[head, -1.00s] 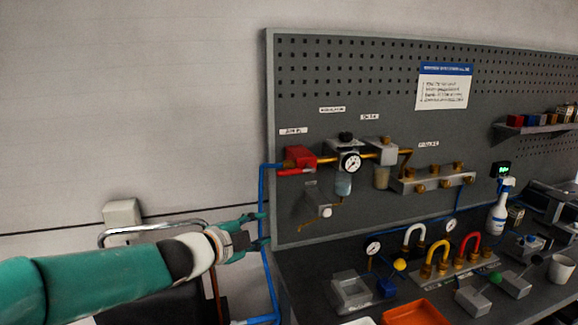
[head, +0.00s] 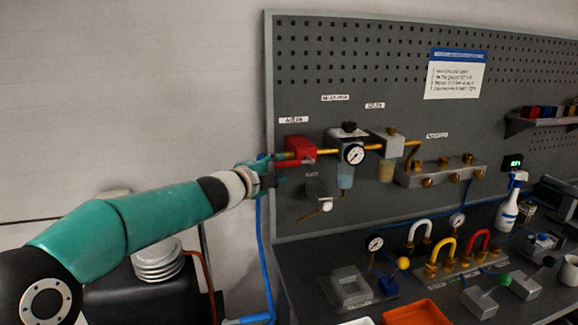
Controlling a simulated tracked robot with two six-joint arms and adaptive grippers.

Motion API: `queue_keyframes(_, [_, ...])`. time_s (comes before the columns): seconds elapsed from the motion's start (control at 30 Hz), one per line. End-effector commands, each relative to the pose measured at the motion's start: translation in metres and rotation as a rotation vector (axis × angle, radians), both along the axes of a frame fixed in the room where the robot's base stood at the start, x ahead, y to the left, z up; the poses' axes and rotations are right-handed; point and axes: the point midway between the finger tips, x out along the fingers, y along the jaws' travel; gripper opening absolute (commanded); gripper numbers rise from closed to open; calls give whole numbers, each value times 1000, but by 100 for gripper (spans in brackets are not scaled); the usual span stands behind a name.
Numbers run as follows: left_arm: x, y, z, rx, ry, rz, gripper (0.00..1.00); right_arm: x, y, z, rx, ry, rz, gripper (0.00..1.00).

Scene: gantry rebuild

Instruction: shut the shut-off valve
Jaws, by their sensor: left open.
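The shut-off valve is the red block (head: 299,147) at the left end of the pipe row on the grey pegboard, under a small white label. Its red lever sits along its lower side, partly hidden by my gripper. Whether a finger touches the lever I cannot tell. A blue hose (head: 262,235) runs down just behind the gripper. My right gripper is not in the picture.
A small grey valve block (head: 318,193) hangs below. The wall at left is clear.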

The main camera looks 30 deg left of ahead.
Motion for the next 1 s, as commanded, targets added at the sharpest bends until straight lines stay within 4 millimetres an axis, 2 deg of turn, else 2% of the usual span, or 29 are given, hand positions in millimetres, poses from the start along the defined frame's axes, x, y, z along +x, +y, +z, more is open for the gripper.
queue_keyframes(0.1, [22, 1, -3, -1, 2, 0, 42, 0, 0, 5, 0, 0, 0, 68])
queue_keyframes(0.3, [42, 3, -5, 0, 1, 1, 42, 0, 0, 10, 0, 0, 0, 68])
queue_keyframes(0.67, [47, 4, -7, -1, 0, 1, 42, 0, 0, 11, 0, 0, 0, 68])
queue_keyframes(0.77, [46, 4, -7, -1, 0, 1, 29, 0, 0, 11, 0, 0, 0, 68])
queue_keyframes(0.93, [46, 4, -7, -1, 0, 1, 1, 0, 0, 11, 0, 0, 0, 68])
queue_keyframes(1.0, [46, 4, -7, 0, 1, 1, 0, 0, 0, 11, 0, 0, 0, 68])
